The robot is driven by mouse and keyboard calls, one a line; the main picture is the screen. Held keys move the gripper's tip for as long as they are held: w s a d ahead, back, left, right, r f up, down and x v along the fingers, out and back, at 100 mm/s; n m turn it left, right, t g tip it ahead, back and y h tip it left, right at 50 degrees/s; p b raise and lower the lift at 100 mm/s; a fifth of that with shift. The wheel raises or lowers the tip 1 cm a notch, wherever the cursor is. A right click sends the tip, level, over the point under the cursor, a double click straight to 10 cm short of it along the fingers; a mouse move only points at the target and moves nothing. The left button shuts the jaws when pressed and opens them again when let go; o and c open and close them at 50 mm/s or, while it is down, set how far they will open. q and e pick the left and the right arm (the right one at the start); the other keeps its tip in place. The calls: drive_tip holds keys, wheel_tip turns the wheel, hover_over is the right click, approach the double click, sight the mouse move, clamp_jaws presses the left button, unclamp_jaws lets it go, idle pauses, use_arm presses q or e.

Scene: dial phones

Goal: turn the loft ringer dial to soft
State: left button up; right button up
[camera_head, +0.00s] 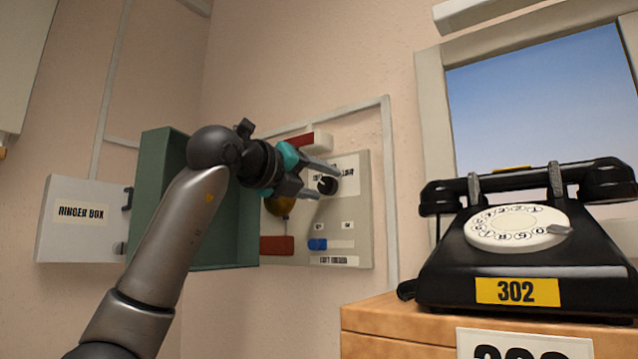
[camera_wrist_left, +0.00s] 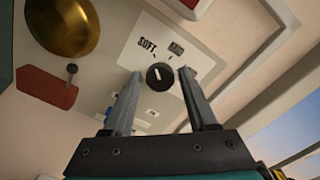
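The loft ringer dial is a small black knob (camera_wrist_left: 160,76) with a white pointer line, on a pale wall panel (camera_head: 350,225). The pointer line looks roughly upward, tilted slightly left. The dial also shows in the head view (camera_head: 327,186). My left gripper (camera_head: 324,182) is open, one finger on each side of the dial, with small gaps seen in the wrist view. My right gripper is out of view.
A green ringer box (camera_head: 225,255) with its door (camera_head: 85,235) open stands left of the panel. A brass bell (camera_wrist_left: 65,27) and red block (camera_wrist_left: 45,88) are beside the dial. A blue switch (camera_head: 317,244) sits below it. A black phone (camera_head: 520,250) stands on a wooden cabinet at right.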

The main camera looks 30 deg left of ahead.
use_arm(q)
drive_tip(key=shift+o, duration=0.9)
drive_tip(key=shift+s, duration=0.15)
drive_tip(key=s+a+b, duration=0.1)
drive_tip(key=s+b, duration=0.2)
drive_tip(key=s, duration=1.2)
drive_tip(key=shift+a, duration=0.1)
